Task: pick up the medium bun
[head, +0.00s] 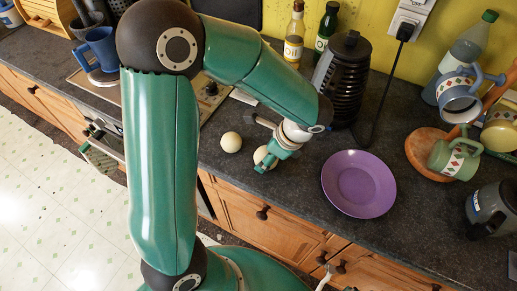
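I cannot tell which one is the medium bun. My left gripper (264,166) points down at the second bun, at its right side; whether its fingers touch it or are closed is unclear. My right gripper is not in view.
A purple plate (359,184) lies right of the gripper. A black ribbed kettle-like jug (342,75) and bottles (293,32) stand behind. A mug tree with mugs (455,158) is at the right. The worktop's front edge runs close below the buns.

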